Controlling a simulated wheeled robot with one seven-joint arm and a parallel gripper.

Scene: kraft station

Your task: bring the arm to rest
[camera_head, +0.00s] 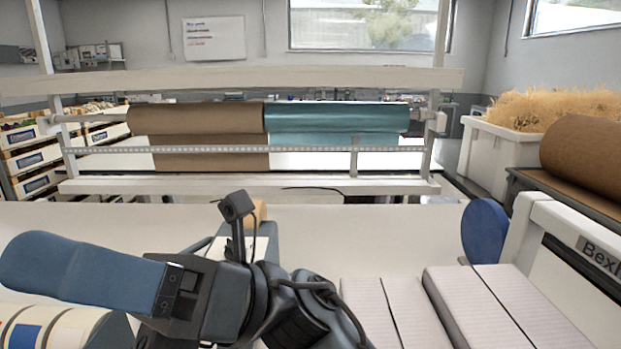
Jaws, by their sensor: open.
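My arm reaches in from the bottom centre, with black joints and a cable on it. A small dark camera stands on a post at the wrist. My gripper (62,270) points to the left, with a black body and a broad blue-grey finger part near the lower left. It is open, and I see nothing held in it. The gap between its fingers is hidden from this side. The gripper appears above the pale worktop (400,232); its exact height is hard to tell.
White rolls (65,330) lie below my gripper. A blue-grey item (268,238) is partly hidden behind my wrist. Flat pale packs (480,300) lie to the right, near a blue disc (484,231). A rack with a brown roll (200,118) and teal roll (335,118) stands behind.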

